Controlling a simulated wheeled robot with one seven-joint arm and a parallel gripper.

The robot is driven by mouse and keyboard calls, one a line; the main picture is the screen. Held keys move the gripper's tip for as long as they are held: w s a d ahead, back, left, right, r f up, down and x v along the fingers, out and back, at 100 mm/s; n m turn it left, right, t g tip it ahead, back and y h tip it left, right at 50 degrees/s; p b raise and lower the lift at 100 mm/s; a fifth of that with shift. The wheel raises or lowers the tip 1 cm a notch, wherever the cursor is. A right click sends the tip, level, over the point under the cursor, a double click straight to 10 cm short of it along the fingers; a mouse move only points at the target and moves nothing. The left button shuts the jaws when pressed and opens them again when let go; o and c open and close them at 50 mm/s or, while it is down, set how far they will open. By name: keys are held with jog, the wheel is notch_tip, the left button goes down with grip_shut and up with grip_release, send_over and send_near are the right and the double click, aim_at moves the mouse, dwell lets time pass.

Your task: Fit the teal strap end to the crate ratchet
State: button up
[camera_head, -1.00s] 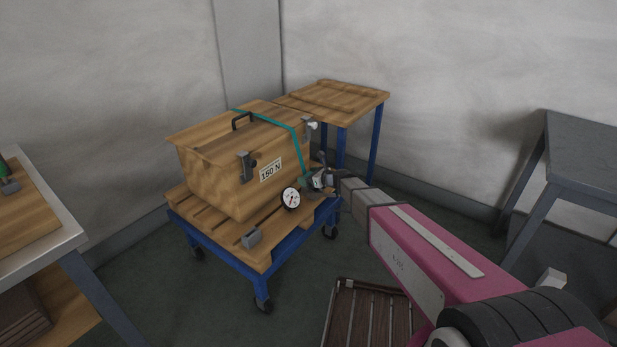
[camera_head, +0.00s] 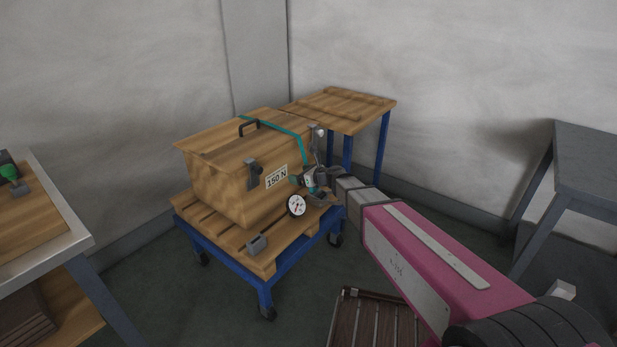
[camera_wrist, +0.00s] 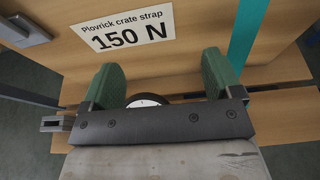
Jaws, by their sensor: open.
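The wooden crate (camera_head: 225,180) sits on a blue-framed wheeled cart. A teal strap (camera_head: 275,129) crosses its lid and hangs down the near right side; it also shows in the wrist view (camera_wrist: 247,35). The strap's lower end is hidden behind my gripper. My gripper (camera_head: 314,179) is beside that lower strap part, close to the crate's side. In the wrist view its green-padded fingers (camera_wrist: 165,80) are apart, with a dial gauge (camera_wrist: 148,99) showing partly between them and the strap to their right. I cannot make out the ratchet clearly behind the gripper.
A 150 N label (camera_head: 276,177) is on the crate, near a dark latch (camera_head: 254,173). A wooden side table (camera_head: 345,108) is behind, a metal-edged bench (camera_head: 72,240) at left, a grey table (camera_head: 590,165) at right.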

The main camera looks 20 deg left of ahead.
jog(key=s+r, duration=0.1)
jog(key=s+a+r, duration=0.1)
jog(key=shift+s+a, duration=0.3)
jog(key=shift+s, duration=0.1)
jog(key=shift+d, duration=0.1)
jog(key=s+d+f+n+g+h, duration=0.2)
jog(key=d+n, duration=0.5)
jog(key=d, duration=0.9)
jog(key=s+d+f+n+g+h, duration=0.2)
jog(key=s+d+f+n+h, duration=0.2)
jog(key=d, duration=1.3)
jog(key=s+d+f+n+g+h, duration=0.1)
jog(key=s+d+f+n+h, duration=0.2)
jog(key=s+d+n+h, duration=0.4)
jog(key=s+d+n, duration=0.1)
jog(key=d+n, duration=0.3)
jog(key=d, duration=0.5)
jog(key=shift+s+d+n+g, duration=0.2)
jog(key=shift+d+n+g, duration=0.1)
jog(key=shift+d+g, duration=0.1)
jog(key=shift+a, duration=0.15)
